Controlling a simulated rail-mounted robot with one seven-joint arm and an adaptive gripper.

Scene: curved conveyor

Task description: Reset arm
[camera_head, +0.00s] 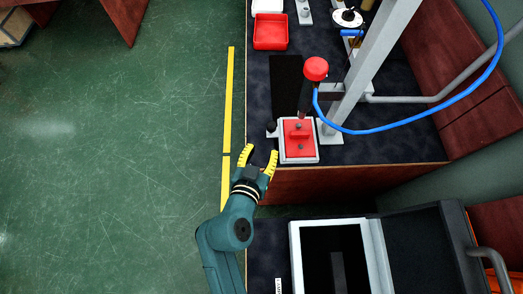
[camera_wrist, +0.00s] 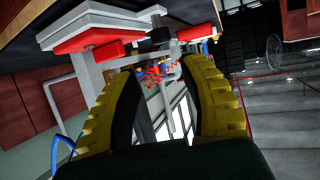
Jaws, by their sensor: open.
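My gripper (camera_head: 258,158) has yellow ridged fingers spread apart with nothing between them. In the head view it is by the left front corner of the workbench, just left of a red block on a white base (camera_head: 298,130). In the wrist view my gripper (camera_wrist: 165,75) shows both fingers wide, pointing past the bench edge, with red and white parts (camera_wrist: 95,38) beyond the left finger. My arm reaches up from the bottom of the head view and bends at the wrist.
A lever with a red knob (camera_head: 316,69) stands behind the red block. A red bin (camera_head: 270,31), grey post (camera_head: 372,62) and blue hose (camera_head: 400,122) are further back. A white-framed machine (camera_head: 296,252) is at lower right. Green floor (camera_head: 110,150) at left is clear.

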